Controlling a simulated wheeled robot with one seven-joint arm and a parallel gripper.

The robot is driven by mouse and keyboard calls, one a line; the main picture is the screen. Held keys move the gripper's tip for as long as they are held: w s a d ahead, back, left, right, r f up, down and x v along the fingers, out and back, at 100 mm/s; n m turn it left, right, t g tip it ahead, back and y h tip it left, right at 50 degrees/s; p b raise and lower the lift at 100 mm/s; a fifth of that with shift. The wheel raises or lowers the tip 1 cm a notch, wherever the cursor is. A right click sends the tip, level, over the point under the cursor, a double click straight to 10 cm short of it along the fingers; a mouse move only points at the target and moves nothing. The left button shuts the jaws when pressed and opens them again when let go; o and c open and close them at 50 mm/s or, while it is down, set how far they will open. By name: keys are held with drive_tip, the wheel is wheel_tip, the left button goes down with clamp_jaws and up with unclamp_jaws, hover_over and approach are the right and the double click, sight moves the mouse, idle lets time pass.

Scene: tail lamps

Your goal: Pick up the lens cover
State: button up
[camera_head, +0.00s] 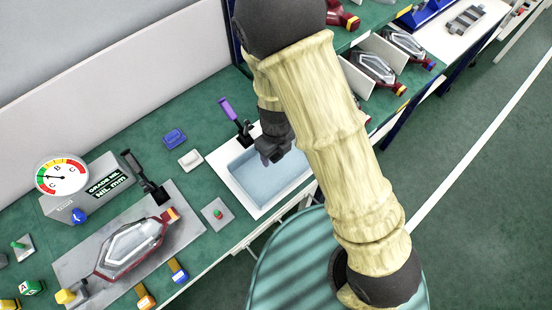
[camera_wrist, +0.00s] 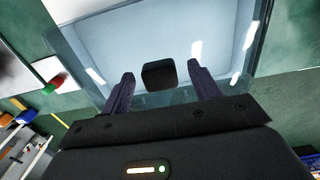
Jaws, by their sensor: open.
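My gripper (camera_head: 272,150) hangs over a pale blue, see-through, basin-shaped piece (camera_head: 262,170) lying in a white frame on the bench. I cannot tell for certain whether this piece is the lens cover. In the wrist view the blue piece (camera_wrist: 100,45) fills the area ahead of the fingers. My gripper (camera_wrist: 163,82) is open there, with a small black block (camera_wrist: 158,75) showing between the fingertips. I cannot tell whether the block touches them or what it belongs to. A tail lamp with a clear faceted lens (camera_head: 132,243) lies on a grey fixture plate at lower left.
A purple-handled clamp (camera_head: 228,109) stands behind the blue piece. A dial gauge (camera_head: 62,176) and a black clamp (camera_head: 146,178) are at left. A plate with a button (camera_head: 218,213) lies left of the white frame. More tail lamps (camera_head: 375,68) stand at right behind my arm.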

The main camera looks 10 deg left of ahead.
drive_tip(key=c, duration=1.1)
drive_tip(key=shift+r, duration=0.1)
wheel_tip(320, 180, up, 18)
drive_tip(key=p, duration=0.4)
